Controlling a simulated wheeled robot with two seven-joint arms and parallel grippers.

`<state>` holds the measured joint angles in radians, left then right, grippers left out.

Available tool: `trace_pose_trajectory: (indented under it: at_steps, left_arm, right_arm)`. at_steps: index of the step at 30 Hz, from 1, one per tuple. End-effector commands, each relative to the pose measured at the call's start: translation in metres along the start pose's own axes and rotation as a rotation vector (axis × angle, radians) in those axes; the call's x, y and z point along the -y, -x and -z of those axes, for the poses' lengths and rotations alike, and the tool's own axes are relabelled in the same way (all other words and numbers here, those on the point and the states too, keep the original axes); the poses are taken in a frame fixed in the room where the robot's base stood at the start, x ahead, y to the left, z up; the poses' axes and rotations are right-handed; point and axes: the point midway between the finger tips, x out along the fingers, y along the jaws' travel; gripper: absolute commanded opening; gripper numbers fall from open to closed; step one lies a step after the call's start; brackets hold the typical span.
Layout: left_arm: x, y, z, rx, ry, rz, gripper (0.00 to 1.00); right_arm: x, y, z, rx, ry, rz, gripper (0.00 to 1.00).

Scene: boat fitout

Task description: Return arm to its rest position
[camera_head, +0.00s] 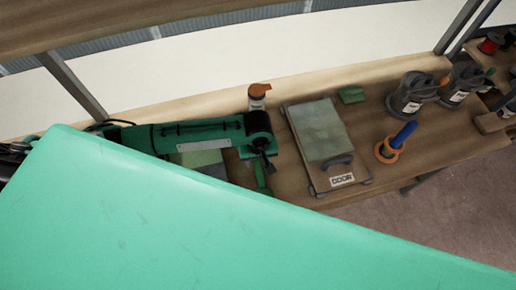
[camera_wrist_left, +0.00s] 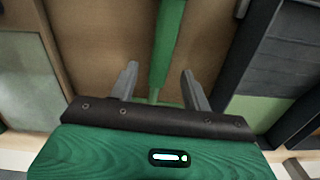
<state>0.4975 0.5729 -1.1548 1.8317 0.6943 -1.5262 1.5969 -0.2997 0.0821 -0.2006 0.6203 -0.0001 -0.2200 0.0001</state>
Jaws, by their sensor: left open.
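My left arm (camera_head: 185,134) comes in from the left, low over the wooden bench. Its dark left gripper (camera_head: 268,164) points down near the bench's front edge. In the left wrist view the two grey fingers of the left gripper (camera_wrist_left: 160,77) are spread apart with nothing held. A long green tool or bar (camera_wrist_left: 169,45) shows between them, with a gap on either side. A green piece (camera_head: 260,176) also shows under the gripper in the head view. My right gripper is not in view.
A tray marked DOOR (camera_head: 342,180) holds a pale green panel (camera_head: 320,130). An orange-capped bottle (camera_head: 257,97), a blue-handled orange ring (camera_head: 388,150), a grey pot (camera_head: 407,97) and a green block (camera_head: 351,94) stand on the bench. A large teal surface covers the foreground.

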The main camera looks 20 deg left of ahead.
Motion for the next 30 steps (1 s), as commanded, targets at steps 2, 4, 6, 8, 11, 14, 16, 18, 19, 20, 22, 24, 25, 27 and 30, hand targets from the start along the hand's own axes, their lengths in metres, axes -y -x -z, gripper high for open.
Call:
trace_pose_trajectory:
  at_steps: [2,4,6,8,11,14,16,18,19,20,22,24,25,27,30]
  left_arm:
    - [-0.001,0.018,0.000,-0.001,-0.001,-0.006,0.49]
    - [-0.002,0.035,0.000,-0.002,-0.001,-0.007,0.49]
    - [-0.001,0.051,0.000,-0.002,-0.002,-0.005,0.49]
    - [-0.001,0.064,0.000,-0.001,-0.001,-0.005,0.49]
    - [-0.001,0.082,0.000,-0.001,-0.001,-0.005,0.49]
    - [-0.001,0.094,0.000,-0.001,0.000,-0.004,0.49]
    - [-0.001,0.099,0.000,0.000,0.000,-0.002,0.49]
    - [-0.001,0.102,0.000,0.000,0.000,-0.002,0.49]
    - [0.000,0.103,0.000,0.000,0.000,-0.002,0.49]
    - [0.000,0.103,0.000,0.000,0.000,-0.001,0.49]
    - [0.000,0.104,0.000,0.000,0.000,-0.001,0.49]
    - [0.000,0.104,0.000,0.000,0.000,-0.001,0.49]
    - [0.000,0.104,0.000,0.000,0.000,-0.001,0.49]
    - [0.000,0.108,0.000,0.000,0.000,-0.001,0.49]
    - [0.000,0.123,-0.001,0.000,0.000,-0.002,0.49]
  right_arm:
    - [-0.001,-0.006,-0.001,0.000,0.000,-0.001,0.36]
    - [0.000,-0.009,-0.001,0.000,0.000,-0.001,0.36]
    - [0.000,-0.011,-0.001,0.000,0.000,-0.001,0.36]
    - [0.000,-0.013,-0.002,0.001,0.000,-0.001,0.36]
    - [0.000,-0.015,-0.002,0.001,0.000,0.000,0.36]
    - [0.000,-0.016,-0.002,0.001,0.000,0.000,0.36]
    - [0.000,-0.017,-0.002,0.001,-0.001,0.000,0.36]
    - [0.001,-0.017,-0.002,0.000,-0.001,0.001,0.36]
    - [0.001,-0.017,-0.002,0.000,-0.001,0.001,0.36]
    - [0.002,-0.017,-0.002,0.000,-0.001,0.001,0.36]
    - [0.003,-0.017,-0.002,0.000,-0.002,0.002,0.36]
    - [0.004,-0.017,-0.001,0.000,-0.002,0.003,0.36]
    - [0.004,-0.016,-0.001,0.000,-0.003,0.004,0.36]
    - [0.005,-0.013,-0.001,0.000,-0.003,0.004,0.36]
    - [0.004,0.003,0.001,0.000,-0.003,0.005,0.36]
